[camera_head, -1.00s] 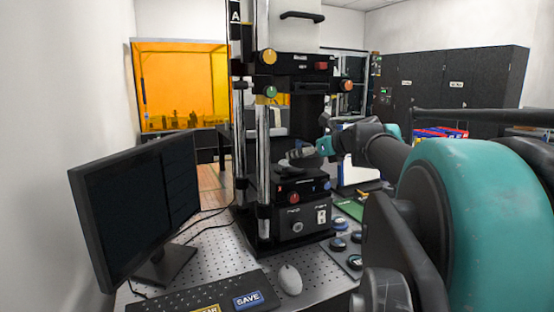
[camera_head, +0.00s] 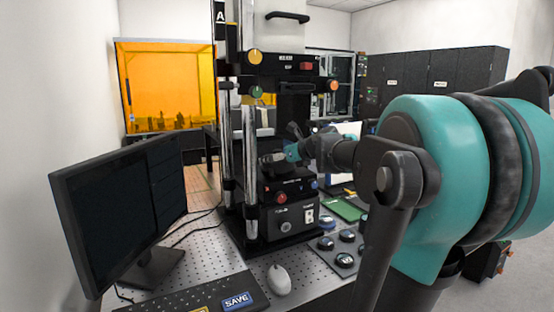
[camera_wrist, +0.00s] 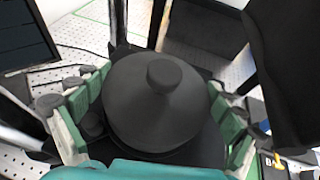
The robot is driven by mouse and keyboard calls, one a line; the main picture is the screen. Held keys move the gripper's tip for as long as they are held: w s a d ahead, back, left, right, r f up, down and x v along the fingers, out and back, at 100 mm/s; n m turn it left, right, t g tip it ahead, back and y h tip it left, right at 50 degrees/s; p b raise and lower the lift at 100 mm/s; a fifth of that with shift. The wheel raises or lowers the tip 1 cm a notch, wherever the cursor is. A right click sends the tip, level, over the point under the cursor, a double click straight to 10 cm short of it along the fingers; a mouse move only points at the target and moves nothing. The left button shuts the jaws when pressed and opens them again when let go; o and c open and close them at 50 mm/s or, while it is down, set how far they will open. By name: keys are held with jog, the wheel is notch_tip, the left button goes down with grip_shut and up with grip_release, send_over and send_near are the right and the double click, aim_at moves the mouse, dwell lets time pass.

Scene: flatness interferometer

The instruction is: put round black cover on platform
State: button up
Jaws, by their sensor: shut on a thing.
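The round black cover (camera_wrist: 158,105), a shallow cone with a knob on top, fills the middle of the wrist view. My gripper (camera_wrist: 160,125) has its green-edged fingers on both sides of it and is shut on it. In the head view my gripper (camera_head: 272,158) is inside the black instrument frame, just above the dark platform (camera_head: 286,182). The cover is small and dark there. A dark surface shows around the cover's lower edge in the wrist view; I cannot tell whether the cover touches it.
The instrument's metal posts (camera_head: 250,170) stand close to my gripper on the left. A monitor (camera_head: 120,210), keyboard (camera_head: 190,296) and mouse (camera_head: 278,280) are in front on the perforated table. Several round dark pieces sit on a tray (camera_head: 325,254) at the right.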

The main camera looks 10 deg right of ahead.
jog(key=shift+f, duration=0.15)
jog(key=o, duration=1.2)
jog(key=shift+c, duration=0.2)
jog(key=shift+s+d+r, duration=0.1)
jog(key=shift+s+r, duration=0.05)
jog(key=shift+r, duration=0.1)
jog(key=v, duration=1.1)
jog(key=shift+s+d, duration=0.2)
jog(key=shift+s, duration=0.1)
jog(key=shift+r, duration=0.1)
